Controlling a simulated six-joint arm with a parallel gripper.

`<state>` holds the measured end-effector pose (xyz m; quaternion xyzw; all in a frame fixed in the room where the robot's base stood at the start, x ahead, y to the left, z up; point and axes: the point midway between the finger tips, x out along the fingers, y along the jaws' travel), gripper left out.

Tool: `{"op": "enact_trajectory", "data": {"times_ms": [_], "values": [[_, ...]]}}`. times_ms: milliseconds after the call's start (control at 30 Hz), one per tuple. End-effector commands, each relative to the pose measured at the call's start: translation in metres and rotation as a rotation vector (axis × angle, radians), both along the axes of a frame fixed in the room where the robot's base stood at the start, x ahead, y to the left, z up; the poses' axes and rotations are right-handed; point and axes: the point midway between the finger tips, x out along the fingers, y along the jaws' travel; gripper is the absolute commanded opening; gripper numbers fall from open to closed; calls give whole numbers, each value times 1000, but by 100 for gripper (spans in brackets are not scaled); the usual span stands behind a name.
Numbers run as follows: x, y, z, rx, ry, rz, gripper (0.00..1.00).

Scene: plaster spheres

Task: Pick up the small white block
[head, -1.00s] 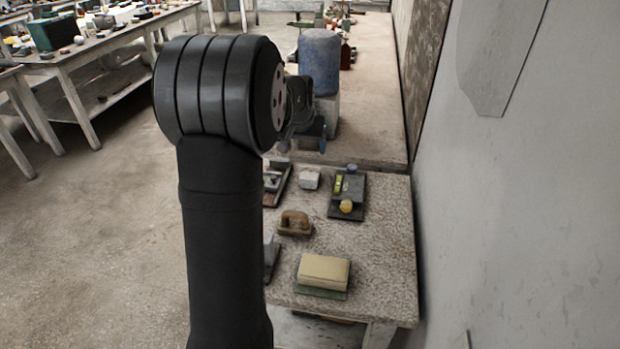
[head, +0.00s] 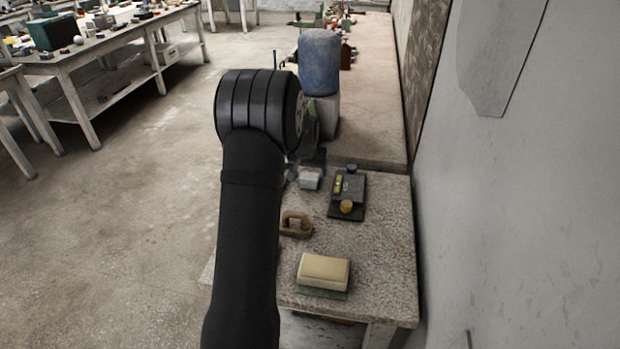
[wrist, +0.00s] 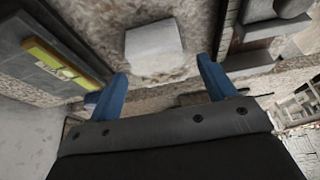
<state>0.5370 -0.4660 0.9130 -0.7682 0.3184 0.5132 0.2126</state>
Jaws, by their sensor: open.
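The small white block (head: 309,179) sits on the speckled table toward its far end, just left of a dark tray. In the wrist view the white block (wrist: 154,47) lies ahead of my gripper (wrist: 163,80), roughly centred between the two blue fingers and apart from them. The fingers are spread and nothing is between them. In the head view my gripper (head: 306,160) is small and partly hidden behind my arm, close to the block's far side.
A dark tray (head: 348,185) holds a yellow-green level and a yellow round piece. A brown wooden-handled tool (head: 296,224) and a cream block (head: 323,270) lie nearer. A blue barrel (head: 320,62) stands on the bench behind. A wall borders the right.

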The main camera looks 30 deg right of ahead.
Motion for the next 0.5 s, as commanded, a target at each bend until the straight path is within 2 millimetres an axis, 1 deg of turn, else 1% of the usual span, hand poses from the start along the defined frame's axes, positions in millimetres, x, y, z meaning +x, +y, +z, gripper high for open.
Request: {"op": "enact_trajectory", "data": {"times_ms": [100,200,467,500], "values": [[5,-5,-15,2,1,0,76],[7,-7,-22,1,0,0,76],[8,-7,-24,0,0,1,76],[8,-7,-24,0,0,1,70]]}}
